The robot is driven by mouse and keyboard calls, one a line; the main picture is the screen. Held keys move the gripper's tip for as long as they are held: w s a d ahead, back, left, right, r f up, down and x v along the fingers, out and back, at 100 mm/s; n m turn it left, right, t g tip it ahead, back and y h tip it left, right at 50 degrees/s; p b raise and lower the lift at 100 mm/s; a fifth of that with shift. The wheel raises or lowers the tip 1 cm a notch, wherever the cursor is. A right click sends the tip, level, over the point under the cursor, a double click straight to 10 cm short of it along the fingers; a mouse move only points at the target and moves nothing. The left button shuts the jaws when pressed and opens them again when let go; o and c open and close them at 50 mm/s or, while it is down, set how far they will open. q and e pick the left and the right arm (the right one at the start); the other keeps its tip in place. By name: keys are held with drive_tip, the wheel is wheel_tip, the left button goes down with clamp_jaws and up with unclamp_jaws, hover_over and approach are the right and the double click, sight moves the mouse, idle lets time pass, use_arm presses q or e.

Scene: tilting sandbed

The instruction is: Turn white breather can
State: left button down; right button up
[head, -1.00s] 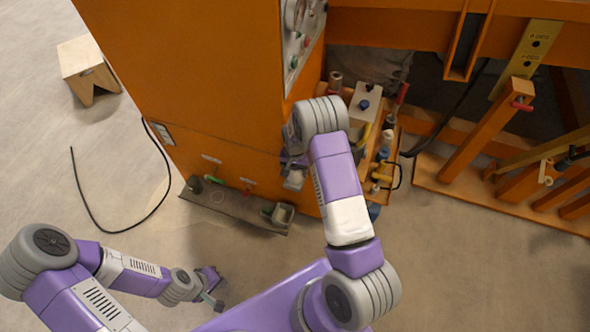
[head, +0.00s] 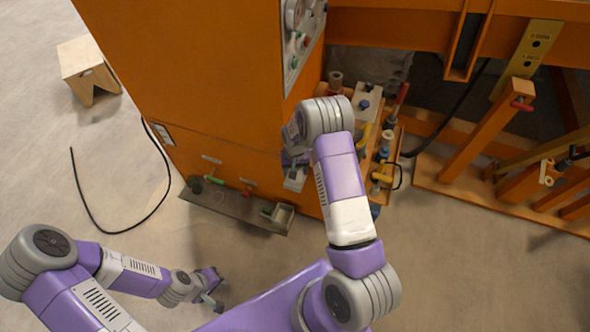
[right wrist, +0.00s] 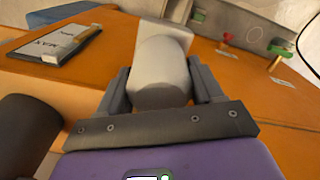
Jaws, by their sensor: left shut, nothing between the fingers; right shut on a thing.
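The white breather can (right wrist: 160,62) is a pale rounded body with a blocky end against the orange cabinet. My right gripper (right wrist: 161,88) is shut on it, with one grey finger on each side. In the head view the can (head: 294,180) shows as a small pale piece at the cabinet's lower right side, partly hidden by my right gripper (head: 293,163) and wrist. My left gripper (head: 214,303) is shut and empty, low over the floor at the lower left.
The orange cabinet (head: 200,70) fills the upper middle. A grey tray ledge (head: 235,208) with small fittings juts from its foot. A shelf of bottles and tools (head: 385,150) stands close right of my right arm. A black cable (head: 85,200) lies on open floor at left.

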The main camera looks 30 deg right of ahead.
drive_tip(key=o, duration=1)
drive_tip(key=shift+o, duration=0.2)
wheel_tip(320, 180, up, 8)
drive_tip(key=shift+f+p, duration=0.2)
drive_tip(key=shift+p, duration=0.95)
